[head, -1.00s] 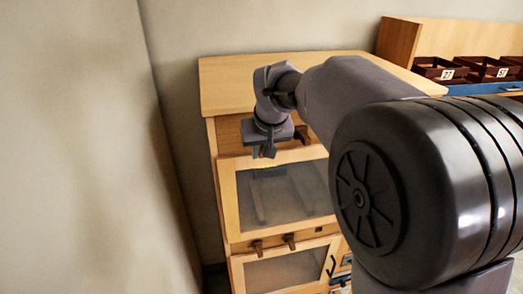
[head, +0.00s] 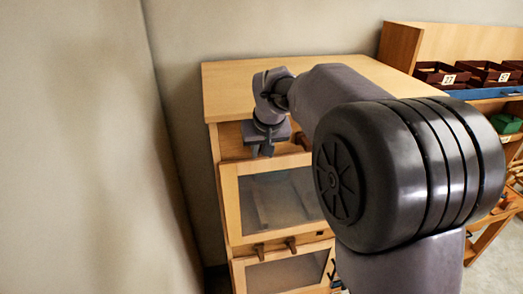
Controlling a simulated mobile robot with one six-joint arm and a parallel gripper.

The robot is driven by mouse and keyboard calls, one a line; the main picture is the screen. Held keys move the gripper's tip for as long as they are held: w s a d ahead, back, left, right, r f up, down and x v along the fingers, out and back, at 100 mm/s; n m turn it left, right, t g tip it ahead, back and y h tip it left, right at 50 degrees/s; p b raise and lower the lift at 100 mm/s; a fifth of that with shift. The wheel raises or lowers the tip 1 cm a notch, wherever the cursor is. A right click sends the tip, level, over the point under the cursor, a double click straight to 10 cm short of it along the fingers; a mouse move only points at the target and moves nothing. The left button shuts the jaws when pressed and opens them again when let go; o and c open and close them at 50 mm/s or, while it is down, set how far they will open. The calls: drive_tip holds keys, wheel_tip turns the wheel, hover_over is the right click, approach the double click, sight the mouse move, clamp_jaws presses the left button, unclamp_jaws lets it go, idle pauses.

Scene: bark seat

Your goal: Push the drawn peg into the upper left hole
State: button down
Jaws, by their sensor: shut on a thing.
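My gripper (head: 262,151) points down in front of the upper left part of a wooden cabinet (head: 228,190), just above its upper glazed door (head: 275,200). It is shut on the peg, but the peg is too small and dark to make out between the fingers. The upper left hole is hidden behind the gripper. A brown peg (head: 302,140) sticks out just right of the gripper, at the same height. Two more brown pegs, a left one (head: 259,249) and a right one (head: 290,244), stick out on the rail below the upper door.
A lower glazed door (head: 285,272) sits under the rail. The cabinet's top (head: 235,85) is bare. A plain wall (head: 80,150) rises close on the left. At right, a shelf (head: 440,38) holds dark numbered trays (head: 440,75) and a green box (head: 506,124). My arm hides the cabinet's right side.

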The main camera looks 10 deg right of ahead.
drive_tip(key=c, duration=1.2)
unclamp_jaws()
drive_tip(key=shift+r, duration=0.1)
drive_tip(key=b+v, duration=0.1)
drive_tip(key=v, duration=1.6)
drive_tip(key=s+a+f+m+b, duration=0.1)
drive_tip(key=s+f+b, duration=0.8)
drive_tip(key=f+b, duration=0.5)
drive_tip(key=s+a+f+m+y+b, duration=0.1)
drive_tip(key=s+f+b, duration=0.7)
drive_tip(key=f, duration=1.8)
drive_tip(key=s+a+f+m+y+b, duration=0.1)
drive_tip(key=s+f+b, duration=0.8)
drive_tip(key=f+b, duration=1.1)
drive_tip(key=shift+s+a+m+b, duration=0.35)
drive_tip(key=shift+a+m+b, duration=0.1)
drive_tip(key=shift+m, duration=0.25)
